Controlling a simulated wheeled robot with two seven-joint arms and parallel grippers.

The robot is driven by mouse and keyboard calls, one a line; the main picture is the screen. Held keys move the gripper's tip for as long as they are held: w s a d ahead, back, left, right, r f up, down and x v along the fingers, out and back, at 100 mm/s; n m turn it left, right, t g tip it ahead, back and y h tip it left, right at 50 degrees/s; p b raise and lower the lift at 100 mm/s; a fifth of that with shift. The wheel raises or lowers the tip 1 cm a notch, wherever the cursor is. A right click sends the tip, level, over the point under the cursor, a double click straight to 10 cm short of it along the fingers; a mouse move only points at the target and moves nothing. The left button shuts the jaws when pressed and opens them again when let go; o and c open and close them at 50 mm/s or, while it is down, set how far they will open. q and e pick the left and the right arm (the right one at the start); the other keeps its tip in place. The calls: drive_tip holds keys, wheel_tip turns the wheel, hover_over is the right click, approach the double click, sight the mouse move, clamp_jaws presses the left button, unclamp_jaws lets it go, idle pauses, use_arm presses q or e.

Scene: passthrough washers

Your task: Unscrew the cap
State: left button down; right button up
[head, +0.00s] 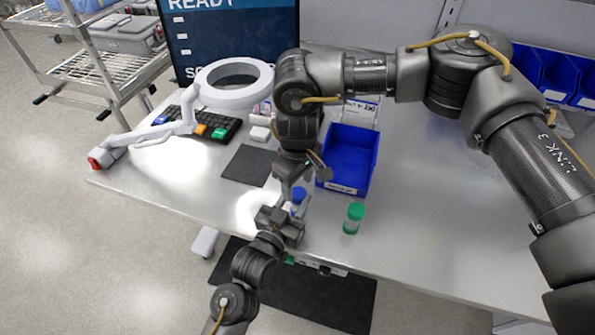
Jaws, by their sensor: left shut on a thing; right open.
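A blue cap (299,194) shows between my two grippers near the front edge of the table. The container under it is mostly hidden by my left gripper. My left gripper (292,212) comes from below and is shut on this blue-capped container. My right gripper (297,184) points down from above, open, with its fingers close to the blue cap; I cannot tell whether they touch it. A second container, a clear vial with a green cap (355,211), stands upright on the table to the right.
A blue bin (350,142) stands behind the grippers. A dark mat (249,165), a keyboard (225,128), a white ring lamp (206,92) and a monitor (228,35) are at the left and back. The table (440,215) is clear on the right. Blue bins (560,80) line the back right.

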sight(298, 193)
drive_tip(key=shift+f, duration=1.65)
drive_tip(key=c, duration=1)
drive_tip(key=n, duration=0.3)
drive_tip(key=shift+n, duration=0.4)
drive_tip(key=o, duration=1.1)
drive_tip(key=shift+c, duration=0.2)
